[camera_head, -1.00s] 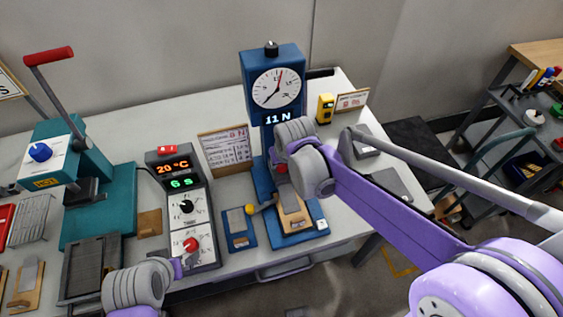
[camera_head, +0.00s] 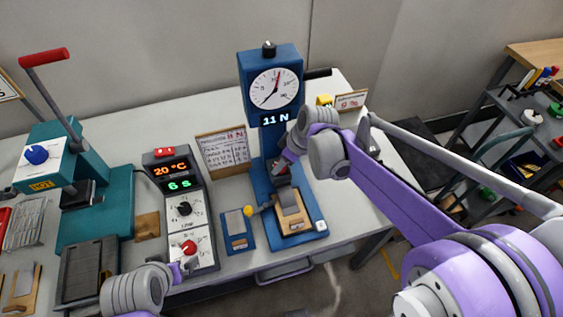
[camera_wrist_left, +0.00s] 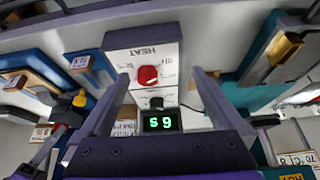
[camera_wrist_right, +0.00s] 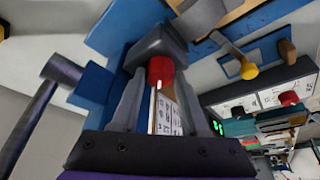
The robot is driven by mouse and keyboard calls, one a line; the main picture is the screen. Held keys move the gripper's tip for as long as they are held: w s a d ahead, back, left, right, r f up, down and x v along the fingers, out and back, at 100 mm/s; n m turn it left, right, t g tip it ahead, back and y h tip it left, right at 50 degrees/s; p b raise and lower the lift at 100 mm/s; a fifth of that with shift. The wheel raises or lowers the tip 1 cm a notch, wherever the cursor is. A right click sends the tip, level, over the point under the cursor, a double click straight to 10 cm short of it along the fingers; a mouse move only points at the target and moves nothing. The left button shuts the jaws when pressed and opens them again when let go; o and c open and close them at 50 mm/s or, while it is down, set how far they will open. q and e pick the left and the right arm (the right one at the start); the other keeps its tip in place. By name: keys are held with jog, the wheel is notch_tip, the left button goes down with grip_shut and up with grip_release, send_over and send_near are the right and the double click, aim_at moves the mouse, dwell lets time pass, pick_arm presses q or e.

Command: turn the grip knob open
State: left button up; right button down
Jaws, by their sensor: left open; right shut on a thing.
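The red grip knob (camera_wrist_right: 160,71) sits on a dark grey block of the blue force tester (camera_head: 259,185). In the right wrist view it lies between the fingers of my right gripper (camera_wrist_right: 158,82), which is shut on it. In the head view my right gripper (camera_head: 284,164) reaches the tester's column from the right, and its wrist hides part of the column. My left gripper (camera_wrist_left: 158,85) is open, with its fingers spread to either side of the red HEAT knob (camera_wrist_left: 147,76). In the head view its tips are near that knob (camera_head: 189,247) at the front of the control box.
The grey control box (camera_head: 205,232) shows 20 °C and 6 s. The tester's dial (camera_head: 274,89) has an 11 N display below it. A teal press (camera_head: 100,210) stands left. A yellow-knobbed lever (camera_head: 250,211) sticks out at the tester's front. A yellow device (camera_head: 324,100) is behind my right arm.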

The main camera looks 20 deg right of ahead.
dwell(0.4)
jog(key=shift+c, duration=2)
grip_release()
jog(key=v, duration=1)
jog(key=shift+r+p, duration=0.4)
jog(key=shift+s+d, duration=0.1)
jog(key=shift+s, duration=0.05)
jog(key=s+f+m+t+h, duration=0.1)
jog(key=s+f+m, duration=0.3)
jog(key=s, duration=0.4)
jog(key=s+d+f+m+t+h, duration=0.1)
jog(key=s+f+m+h, duration=0.1)
jog(key=s+f+m, duration=0.3)
jog(key=s, duration=0.4)
jog(key=shift+s+d+f, duration=0.2)
jog(key=shift+d, duration=0.05)
